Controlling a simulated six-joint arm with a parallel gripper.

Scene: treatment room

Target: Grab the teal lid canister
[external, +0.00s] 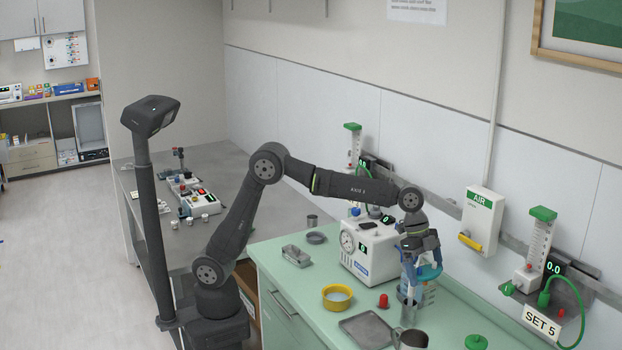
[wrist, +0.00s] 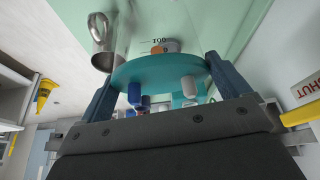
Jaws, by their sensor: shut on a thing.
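The teal lid canister (external: 430,272) is at my gripper (external: 420,264), above the right part of the mint-green counter. Its clear body with markings shows below the lid, partly hidden by my gripper. In the wrist view its round teal lid (wrist: 150,72) fills the space between the two blue fingers of my gripper (wrist: 164,72). The fingers are shut on the lid's opposite sides. I cannot tell whether the canister's base touches the counter.
A metal cup (external: 409,315) and a steel mug (external: 411,341) stand close below. A grey tray (external: 365,331), red cap (external: 383,300), yellow bowl (external: 337,297) and green lid (external: 476,342) are nearby. A white device (external: 370,252) stands behind left. Wall-mounted AIR box (external: 482,220) is at right.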

